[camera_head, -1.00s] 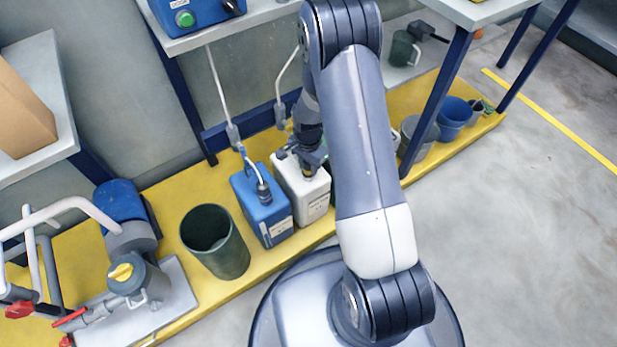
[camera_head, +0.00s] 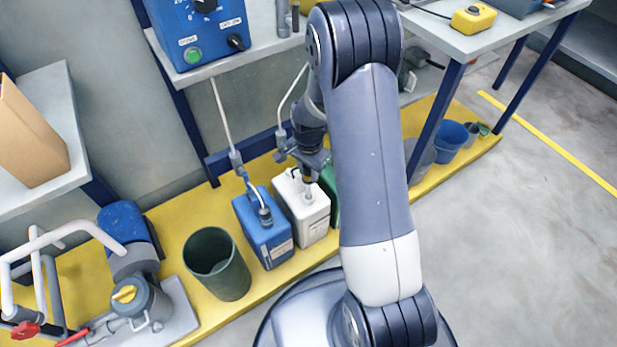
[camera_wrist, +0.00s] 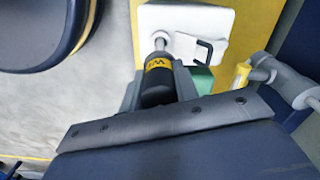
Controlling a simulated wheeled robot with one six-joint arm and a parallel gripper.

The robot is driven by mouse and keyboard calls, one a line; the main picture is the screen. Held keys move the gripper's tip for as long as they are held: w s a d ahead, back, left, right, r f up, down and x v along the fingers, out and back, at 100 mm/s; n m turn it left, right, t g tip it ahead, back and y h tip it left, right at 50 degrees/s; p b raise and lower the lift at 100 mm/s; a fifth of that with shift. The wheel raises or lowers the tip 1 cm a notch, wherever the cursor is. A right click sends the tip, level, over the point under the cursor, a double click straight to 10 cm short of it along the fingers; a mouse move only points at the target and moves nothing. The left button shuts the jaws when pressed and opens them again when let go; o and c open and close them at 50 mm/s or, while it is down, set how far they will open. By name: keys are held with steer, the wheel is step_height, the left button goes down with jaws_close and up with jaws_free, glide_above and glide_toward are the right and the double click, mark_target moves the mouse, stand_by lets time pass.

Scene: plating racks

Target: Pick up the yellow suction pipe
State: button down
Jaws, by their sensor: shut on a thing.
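The yellow suction pipe (camera_wrist: 158,62) has a yellow band with black marks, a black upper part and a thin grey lower rod. My gripper (camera_wrist: 157,88) is shut on its black part. The pipe stands over the white canister (camera_wrist: 205,20), its rod reaching the opening; I cannot tell how deep it goes. In the head view the pipe (camera_head: 308,184) shows below my gripper (camera_head: 309,166), above the white canister (camera_head: 315,212). My arm hides part of this area.
A blue canister (camera_head: 262,235) with its own pipe stands left of the white one; a green canister (camera_head: 333,190) is partly hidden at right. A dark green bin (camera_head: 222,275), a pump (camera_head: 140,300) and a blue control box (camera_head: 210,35) are nearby. Open floor lies right.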

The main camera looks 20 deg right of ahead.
step_height(320, 180, up, 19)
steer(key=p, duration=0.5)
steer(key=shift+f, duration=0.2)
steer(key=shift+r+p, duration=0.1)
steer(key=shift+p, duration=0.35)
